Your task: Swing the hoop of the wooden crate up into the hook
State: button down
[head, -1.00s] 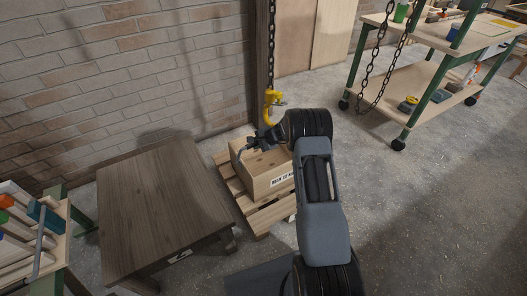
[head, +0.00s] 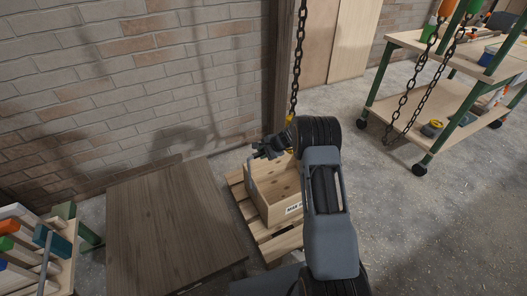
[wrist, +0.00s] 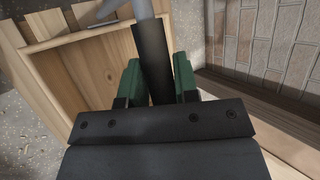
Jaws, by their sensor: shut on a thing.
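The wooden crate (head: 283,205) stands open-topped on a pallet in the head view. Its pale wall also shows in the wrist view (wrist: 95,70). The hoop's grey bar (head: 251,178) runs up the crate's left side to my gripper (head: 262,150). In the wrist view my gripper (wrist: 156,85) has its green fingers on either side of the hoop's dark sleeve (wrist: 153,60) and is shut on it. Grey metal of the hoop (wrist: 135,8) continues above the sleeve. The yellow hook (head: 290,118) hangs on a chain and is mostly hidden behind my arm.
A wooden table (head: 170,225) stands left of the crate. The pallet (head: 278,242) lies under the crate. A brick wall (head: 130,90) is behind. A green-framed cart (head: 440,110) stands at the right, with loose chain before it.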

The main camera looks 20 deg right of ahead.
jog(key=shift+d, duration=0.15)
jog(key=c, duration=1.1)
grip_release()
jog(key=shift+o, duration=1)
jog(key=p+v, duration=0.1)
jog(key=v, duration=0.6)
jog(key=shift+r, duration=0.25)
jog(key=shift+s, duration=0.15)
